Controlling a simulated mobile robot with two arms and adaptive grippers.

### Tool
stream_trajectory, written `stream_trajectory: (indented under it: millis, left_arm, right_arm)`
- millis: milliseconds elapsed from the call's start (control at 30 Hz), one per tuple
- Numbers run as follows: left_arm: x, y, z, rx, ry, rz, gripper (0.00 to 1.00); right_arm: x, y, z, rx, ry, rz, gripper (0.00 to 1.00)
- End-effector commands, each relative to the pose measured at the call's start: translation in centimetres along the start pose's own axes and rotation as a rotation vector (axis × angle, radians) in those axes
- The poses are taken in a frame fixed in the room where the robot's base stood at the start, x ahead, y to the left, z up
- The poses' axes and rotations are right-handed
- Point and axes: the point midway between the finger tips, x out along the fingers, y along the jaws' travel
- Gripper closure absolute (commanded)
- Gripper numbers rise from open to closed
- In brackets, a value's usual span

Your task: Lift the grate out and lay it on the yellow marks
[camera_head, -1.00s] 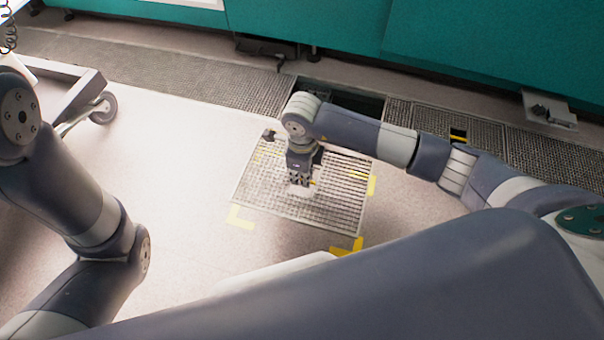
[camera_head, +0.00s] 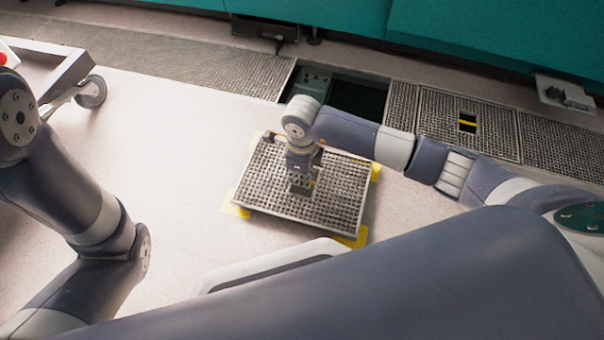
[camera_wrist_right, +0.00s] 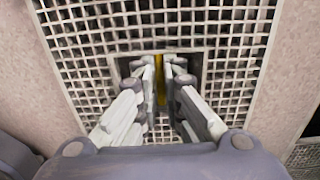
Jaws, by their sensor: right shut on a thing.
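The grate (camera_head: 335,196), a square metal mesh panel with a pale rim, is over the yellow corner marks (camera_head: 351,240) on the pale floor. Bits of yellow show at its near corners and its right edge. Whether it touches the floor or hangs just above it is unclear. My right gripper (camera_head: 301,190) points down at its middle. In the right wrist view its fingers (camera_wrist_right: 163,72) are in the grate's central slot, shut on a yellow bar (camera_wrist_right: 160,83). My left arm shows at the left, but its gripper is out of the picture.
The open floor pit (camera_head: 358,96) lies behind the grate, between fitted floor grates (camera_head: 190,72). A similar grate (camera_head: 470,140) with a yellow-barred slot is to its right. A wheeled cart (camera_head: 50,75) stands at the left. Teal cabinets (camera_head: 500,40) line the back.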

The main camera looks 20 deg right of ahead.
Motion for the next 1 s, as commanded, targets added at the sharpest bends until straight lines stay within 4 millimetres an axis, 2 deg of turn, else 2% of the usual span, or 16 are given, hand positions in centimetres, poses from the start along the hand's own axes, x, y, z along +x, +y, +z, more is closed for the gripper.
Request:
stream_trajectory:
  millis: [167, 200, 267, 300, 667, 767, 1000]
  left_arm:
    - [0.0, 0.0, 0.2, 0.000, -0.003, 0.000, 0.60]
    - [0.0, 0.0, 0.2, 0.000, -0.004, 0.000, 0.60]
    - [0.0, 0.0, 0.3, 0.000, -0.006, 0.000, 0.60]
    - [0.0, 0.0, 0.4, 0.000, -0.006, 0.000, 0.60]
    - [0.0, -0.1, 0.3, 0.000, -0.005, -0.003, 0.60]
    - [0.0, -0.1, 0.3, 0.000, -0.005, -0.002, 0.60]
    - [0.0, 0.0, 0.2, 0.000, -0.004, 0.000, 0.60]
  right_arm:
    - [-0.2, -0.1, 0.1, 0.000, -0.003, -0.002, 1.00]
    - [-0.2, -0.1, 0.1, 0.000, -0.003, -0.002, 0.86]
    - [-0.2, -0.1, 0.1, 0.000, -0.003, -0.002, 0.72]
    - [-0.2, -0.1, 0.1, 0.000, -0.002, -0.002, 0.69]
    - [-0.2, 0.0, -0.1, 0.000, 0.001, 0.000, 0.69]
    - [-1.3, -0.1, 0.0, -0.001, 0.000, -0.002, 0.69]
    - [-6.3, -0.1, 0.1, -0.001, -0.003, -0.004, 0.69]
